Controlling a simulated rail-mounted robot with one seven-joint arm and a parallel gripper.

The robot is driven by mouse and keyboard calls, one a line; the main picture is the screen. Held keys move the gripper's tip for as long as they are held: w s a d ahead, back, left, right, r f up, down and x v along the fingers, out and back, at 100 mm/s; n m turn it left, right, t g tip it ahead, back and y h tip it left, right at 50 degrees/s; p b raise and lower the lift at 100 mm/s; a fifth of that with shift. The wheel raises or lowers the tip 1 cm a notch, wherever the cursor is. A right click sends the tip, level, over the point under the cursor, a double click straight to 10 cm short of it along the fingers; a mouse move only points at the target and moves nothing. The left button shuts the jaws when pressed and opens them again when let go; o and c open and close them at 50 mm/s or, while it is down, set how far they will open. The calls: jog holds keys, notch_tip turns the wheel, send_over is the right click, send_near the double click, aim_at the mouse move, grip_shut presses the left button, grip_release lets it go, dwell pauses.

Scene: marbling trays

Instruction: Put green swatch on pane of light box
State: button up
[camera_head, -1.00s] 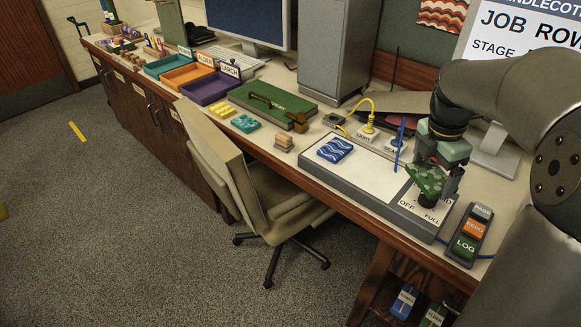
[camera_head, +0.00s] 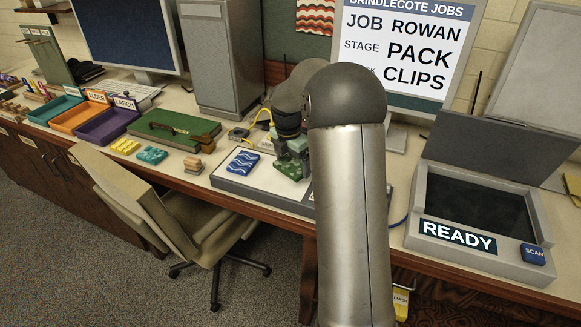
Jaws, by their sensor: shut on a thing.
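My gripper (camera_head: 292,150) is shut on the green swatch (camera_head: 289,168), a small dark green marbled piece. It holds the swatch over the right part of the light box's pale pane (camera_head: 264,183); I cannot tell whether the swatch touches the pane. The light box (camera_head: 233,188) has a grey frame and stands along the bench's front edge. A blue wavy-patterned swatch (camera_head: 243,161) lies on the pane's left part.
Yellow (camera_head: 125,146) and teal (camera_head: 151,156) pieces lie left of the light box. A small wooden block stack (camera_head: 193,165) stands beside it. A green board with a handle (camera_head: 172,132) lies behind. A scanner marked READY (camera_head: 457,237) stands at right.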

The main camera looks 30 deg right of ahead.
aim_at(291, 171)
jog(key=shift+w+d+f, duration=0.2)
jog(key=shift+w+f, duration=0.45)
jog(key=shift+f, duration=0.2)
jog(key=shift+w+f+p, duration=0.1)
jog(key=shift+f+p, duration=0.25)
jog(key=shift+f, duration=1.25)
jog(key=shift+f, duration=0.15)
jog(key=o, duration=0.7)
